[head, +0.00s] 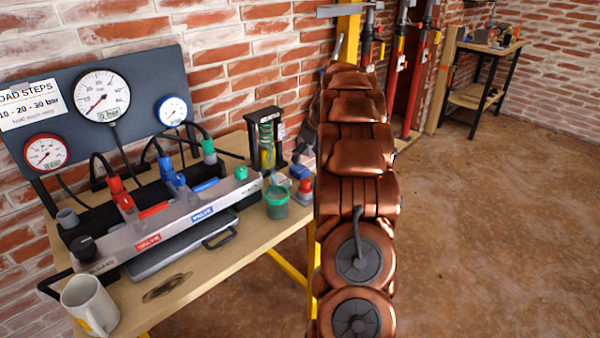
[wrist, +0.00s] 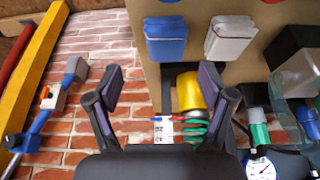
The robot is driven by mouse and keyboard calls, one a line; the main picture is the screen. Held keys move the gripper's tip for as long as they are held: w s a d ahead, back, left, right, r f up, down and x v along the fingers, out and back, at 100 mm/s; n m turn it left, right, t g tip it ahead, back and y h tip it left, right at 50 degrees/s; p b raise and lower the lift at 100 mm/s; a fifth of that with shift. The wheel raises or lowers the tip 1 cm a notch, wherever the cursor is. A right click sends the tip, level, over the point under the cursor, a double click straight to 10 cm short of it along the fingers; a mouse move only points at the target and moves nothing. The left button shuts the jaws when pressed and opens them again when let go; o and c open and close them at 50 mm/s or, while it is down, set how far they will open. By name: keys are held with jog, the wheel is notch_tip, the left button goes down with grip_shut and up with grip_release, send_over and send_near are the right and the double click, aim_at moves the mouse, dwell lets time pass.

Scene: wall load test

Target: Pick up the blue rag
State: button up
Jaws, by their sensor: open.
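The blue rag appears to be the folded blue bundle (wrist: 166,40) on the tan table top in the upper middle of the wrist view. It also shows, small, at the table's right end in the head view (head: 299,171), beside my arm. A similar pale grey bundle (wrist: 231,38) lies next to it. My gripper (wrist: 161,85) is open and empty, its two fingers spread, with the blue bundle ahead and apart from them. In the head view my copper arm hides most of the gripper.
A stand with a yellow cylinder (wrist: 188,92) and green coil is close to the right finger. The green cup (head: 277,202), manifold (head: 165,230), gauges and white mug (head: 90,305) crowd the table (head: 255,240). Brick wall is behind; open floor (head: 490,200) lies right.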

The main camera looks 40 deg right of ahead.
aim_at(300, 168)
jog(key=x, duration=0.5)
jog(key=shift+s+a+f, duration=0.2)
jog(key=shift+a, duration=0.2)
jog(key=shift+w+f, duration=0.2)
jog(key=shift+f, duration=0.1)
jog(key=shift+c, duration=0.2)
jog(key=c, duration=1)
